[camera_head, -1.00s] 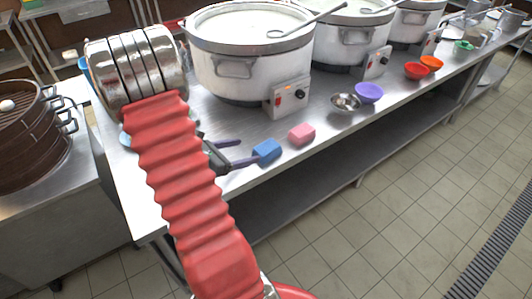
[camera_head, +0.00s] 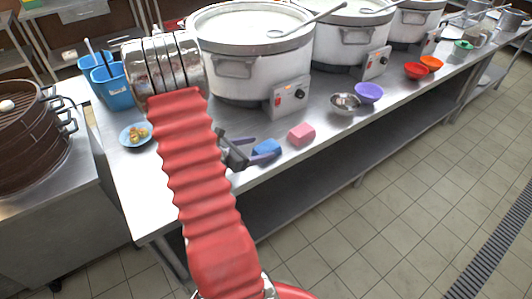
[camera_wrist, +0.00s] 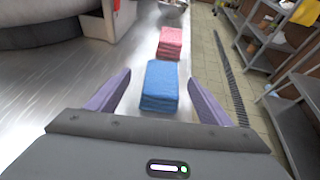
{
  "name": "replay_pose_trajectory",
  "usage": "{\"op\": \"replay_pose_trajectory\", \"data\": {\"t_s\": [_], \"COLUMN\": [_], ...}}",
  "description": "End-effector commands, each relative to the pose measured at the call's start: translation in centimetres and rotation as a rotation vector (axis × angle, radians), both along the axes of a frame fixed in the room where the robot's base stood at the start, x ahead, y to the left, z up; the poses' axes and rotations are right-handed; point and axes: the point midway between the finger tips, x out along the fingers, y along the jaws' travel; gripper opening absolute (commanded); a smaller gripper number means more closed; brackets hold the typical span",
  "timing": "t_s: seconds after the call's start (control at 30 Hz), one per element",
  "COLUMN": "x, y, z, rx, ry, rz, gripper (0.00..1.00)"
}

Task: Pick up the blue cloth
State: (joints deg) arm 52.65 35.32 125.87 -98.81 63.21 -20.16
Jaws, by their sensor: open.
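The blue cloth (camera_head: 267,148) is a small folded block on the steel table near its front edge. In the wrist view the blue cloth (camera_wrist: 160,86) lies straight ahead, between and slightly beyond the two purple fingertips. My gripper (camera_head: 262,148) is open, with its fingers low over the table on either side of the cloth's near part. In the wrist view my gripper (camera_wrist: 158,84) has a gap on both sides of the cloth and holds nothing. My red arm hides part of the table to the left.
A pink folded cloth (camera_head: 301,134) lies just beyond the blue one; it also shows in the wrist view (camera_wrist: 170,43). Large white stockpots (camera_head: 251,70) stand behind. A metal bowl (camera_head: 345,104) and a purple bowl (camera_head: 368,92) are to the right. The table's front edge is close.

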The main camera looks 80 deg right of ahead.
Motion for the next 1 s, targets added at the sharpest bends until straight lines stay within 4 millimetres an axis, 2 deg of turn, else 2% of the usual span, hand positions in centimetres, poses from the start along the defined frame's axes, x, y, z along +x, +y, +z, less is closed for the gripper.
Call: {"op": "replay_pose_trajectory", "data": {"t_s": [0.2,0.4,0.93,1.0], "x": [-1.8,-2.6,-2.5,-2.5], "y": [-1.9,-3.0,-3.1,-3.0], "z": [-1.2,-1.7,-1.7,-1.7], "rx": [0.001,0.0,0.0,0.0], "ry": [0.0,0.0,0.0,0.0], "rz": [-0.003,0.0,0.001,0.001], "gripper": [0.73,0.73,0.73,0.69]}}
